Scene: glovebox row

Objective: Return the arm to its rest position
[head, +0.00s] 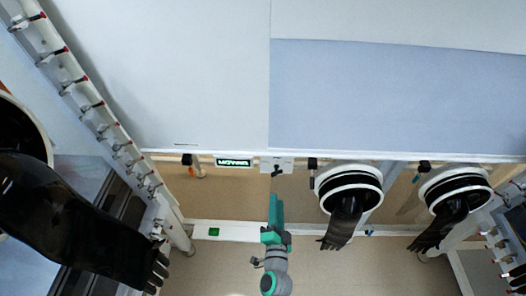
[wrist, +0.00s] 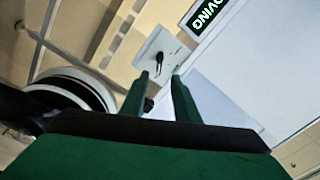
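My gripper (head: 276,208) points up the picture in the head view, at the end of my grey and green arm. In the wrist view its two green fingers (wrist: 164,84) stand apart with a gap between them, and nothing is held. Past the fingertips is a white panel (wrist: 160,55) with a small black knob or lever (wrist: 158,63). The same panel (head: 268,163) and black lever (head: 277,172) show in the head view, just above the fingertips. The gripper appears apart from the lever.
Glove ports with black gloves hang right of my gripper, the nearest port (head: 350,180) close by. A large black glove (head: 80,225) reaches in at left. A lit green sign (head: 234,162) sits left of the panel. The floor (head: 225,265) beside my arm looks clear.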

